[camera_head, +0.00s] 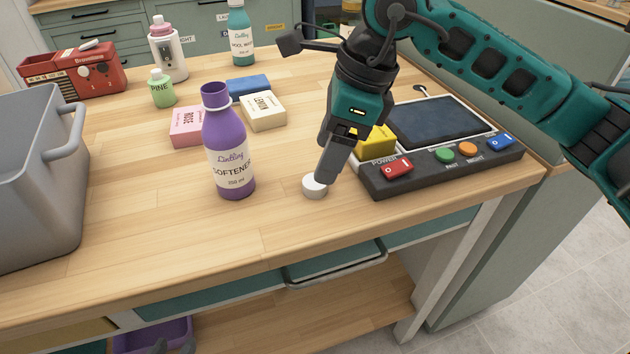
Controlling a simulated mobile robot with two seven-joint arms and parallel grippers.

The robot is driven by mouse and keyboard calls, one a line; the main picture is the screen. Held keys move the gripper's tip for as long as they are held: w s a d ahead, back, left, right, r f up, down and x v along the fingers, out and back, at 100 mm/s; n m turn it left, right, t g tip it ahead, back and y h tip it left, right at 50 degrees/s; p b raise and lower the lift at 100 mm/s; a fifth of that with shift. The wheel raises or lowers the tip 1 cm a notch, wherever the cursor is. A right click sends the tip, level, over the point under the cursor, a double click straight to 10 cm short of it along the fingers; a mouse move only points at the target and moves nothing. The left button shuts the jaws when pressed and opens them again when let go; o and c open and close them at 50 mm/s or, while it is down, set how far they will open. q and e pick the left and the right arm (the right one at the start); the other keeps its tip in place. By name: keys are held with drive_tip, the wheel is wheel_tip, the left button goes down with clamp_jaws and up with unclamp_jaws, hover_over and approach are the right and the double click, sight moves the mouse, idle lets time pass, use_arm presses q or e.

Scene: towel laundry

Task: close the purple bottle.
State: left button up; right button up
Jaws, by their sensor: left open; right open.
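The purple bottle (228,150), labelled as softener, stands upright on the wooden table, its neck uncapped. A white cap (313,187) lies on the table to the right of the bottle. My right gripper (326,176) points down at the cap, its fingertips just above or beside it. The fingers overlap in this view, and I cannot tell whether they touch the cap. The gripper is open. My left gripper (172,347) shows only as dark fingertips at the bottom edge, below the table front and far from the bottle; it is open.
A grey basket (35,190) stands at the left. A control panel (455,165) with coloured buttons and a yellow block (377,140) are close right of the gripper. Soap blocks (263,111) and a green bottle (162,90) stand behind. The table front is clear.

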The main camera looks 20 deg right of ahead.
sight(315, 186)
drive_tip(key=x, duration=0.5)
drive_tip(key=shift+s+a, duration=0.1)
drive_tip(key=shift+c, duration=0.2)
drive_tip(key=shift+r, duration=0.1)
drive_tip(key=c, duration=1.1)
